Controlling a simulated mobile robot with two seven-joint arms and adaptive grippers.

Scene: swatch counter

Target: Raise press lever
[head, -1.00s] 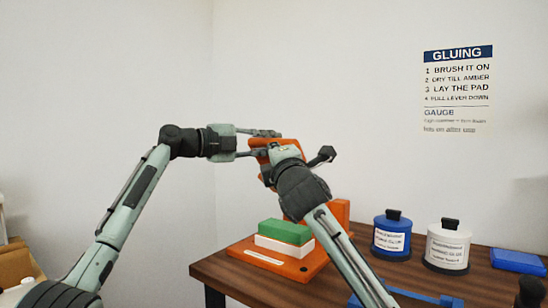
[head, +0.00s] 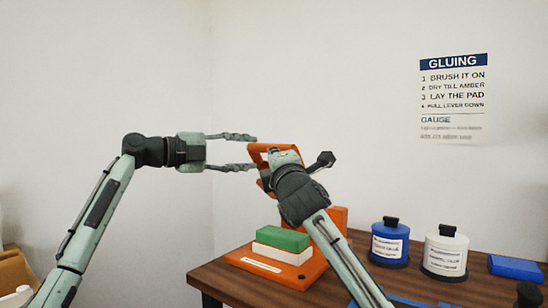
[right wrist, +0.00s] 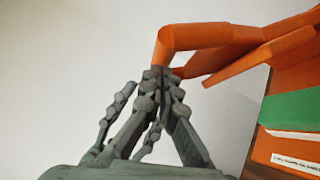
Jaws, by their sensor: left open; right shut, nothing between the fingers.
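The orange press stands on the wooden table, its base (head: 266,268) carrying a white block (head: 275,251) with a green pad (head: 283,238) on top. Its orange lever (head: 257,151) is raised well above the base. In the right wrist view the lever's bar (right wrist: 205,37) crosses the top. My right gripper (right wrist: 162,76) is shut and empty, its fingertips at the bar's near end; contact is unclear. In the head view my right wrist hides its fingers and part of the press. My left gripper (head: 252,152) is open, its fingertips just left of the lever.
A blue glue pot (head: 388,247) and a white glue pot (head: 445,255) stand right of the press. A flat blue box (head: 517,265) lies further right. A gluing notice (head: 455,100) hangs on the wall. The space left of the press is clear.

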